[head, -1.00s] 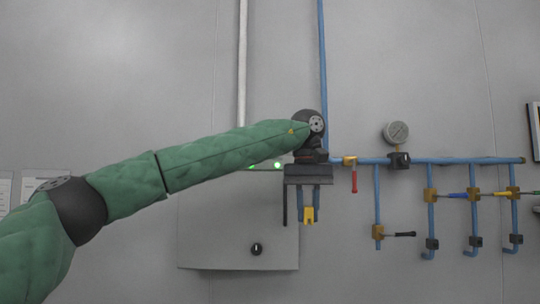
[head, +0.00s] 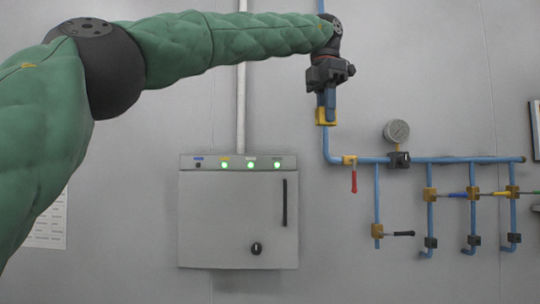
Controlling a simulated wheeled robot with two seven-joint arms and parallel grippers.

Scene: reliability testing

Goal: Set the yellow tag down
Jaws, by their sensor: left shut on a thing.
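My left gripper (head: 326,108) points down in front of the blue vertical pipe, above the pipe's bend. It is shut on the yellow tag (head: 326,122), a small yellow piece showing at the fingertips. The tag hangs clear of the red-handled valve below it, as far as this one view tells. My fingers hide part of the tag. My right gripper is not in view.
A grey cabinet (head: 230,220) with green lamps, a knob (head: 256,248) and a black handle (head: 285,203) is on the wall. Blue pipes (head: 450,160) carry a gauge (head: 396,132), a red-handled valve (head: 353,175) and several other valves. A paper sheet (head: 47,222) hangs at left.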

